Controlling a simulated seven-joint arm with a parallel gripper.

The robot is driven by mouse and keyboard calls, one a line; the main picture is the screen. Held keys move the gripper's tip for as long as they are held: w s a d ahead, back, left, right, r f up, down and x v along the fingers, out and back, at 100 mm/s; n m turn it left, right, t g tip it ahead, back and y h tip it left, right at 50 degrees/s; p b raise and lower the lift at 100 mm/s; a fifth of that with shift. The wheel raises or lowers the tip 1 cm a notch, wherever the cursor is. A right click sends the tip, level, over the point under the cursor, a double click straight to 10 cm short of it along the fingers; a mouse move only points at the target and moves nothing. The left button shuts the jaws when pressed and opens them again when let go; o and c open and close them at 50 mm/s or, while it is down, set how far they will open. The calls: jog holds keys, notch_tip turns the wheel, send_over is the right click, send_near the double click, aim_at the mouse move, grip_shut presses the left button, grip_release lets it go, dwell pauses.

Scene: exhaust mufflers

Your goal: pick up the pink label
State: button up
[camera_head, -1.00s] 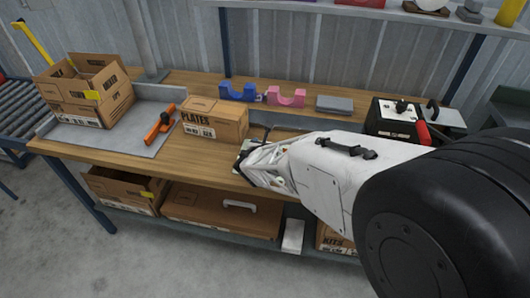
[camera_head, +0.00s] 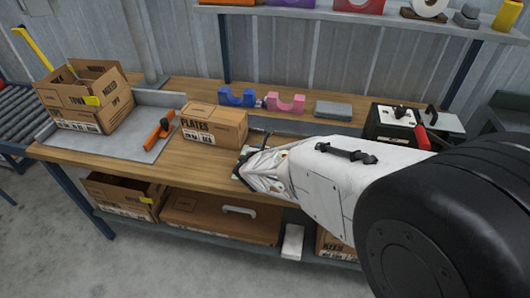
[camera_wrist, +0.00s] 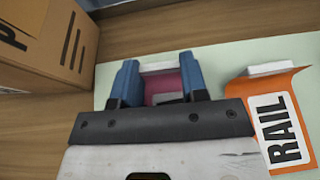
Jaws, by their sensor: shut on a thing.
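The pink label (camera_wrist: 166,82) shows in the wrist view as a pink piece with a pale far edge, between the two blue fingers of my gripper (camera_wrist: 158,66). The fingers are shut on it, over a pale green surface (camera_wrist: 225,62). The gripper body hides its near part, and I cannot tell whether it is clear of that surface. In the head view my gripper (camera_head: 242,162) is low over the front of the wooden bench, right of the PLATES box (camera_head: 212,125); the label cannot be made out there.
An orange label reading RAIL (camera_wrist: 282,120) lies close right of my gripper. The PLATES box stands close on the left. Blue (camera_head: 237,97) and pink (camera_head: 285,104) tape dispensers and a grey block (camera_head: 333,109) stand behind. An open carton (camera_head: 85,95) stands far left.

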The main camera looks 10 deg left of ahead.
jog(key=shift+r, duration=0.6)
notch_tip(320, 180, up, 2)
jog(key=shift+r, duration=0.1)
jog(key=s+d, duration=0.2)
jog(key=s, duration=0.2)
jog(key=s+d, duration=0.2)
jog(key=s, duration=0.3)
jog(key=s+d+r, duration=0.1)
jog(key=s+d, duration=0.2)
jog(key=s, duration=0.2)
jog(key=shift+s+r, duration=0.1)
jog(key=shift+s, duration=0.05)
jog(key=w+a+r+n+g+y, duration=0.1)
jog(key=w+a+r+n+y, duration=0.1)
jog(key=a+r, duration=0.4)
jog(key=w+a+r+n+g+y, duration=0.1)
jog(key=w+a+r+n+y, duration=0.2)
jog(key=w+a+r, duration=0.4)
jog(key=w+a+r+n+g+y, duration=0.1)
jog(key=w+a+r+n+y, duration=0.2)
jog(key=a, duration=1.4)
notch_tip(320, 180, up, 4)
jog(key=shift+w+a+f+y, duration=0.1)
jog(key=shift+w+a+y, duration=0.3)
jog(key=shift+w, duration=0.8)
jog(key=shift+d+f, duration=0.15)
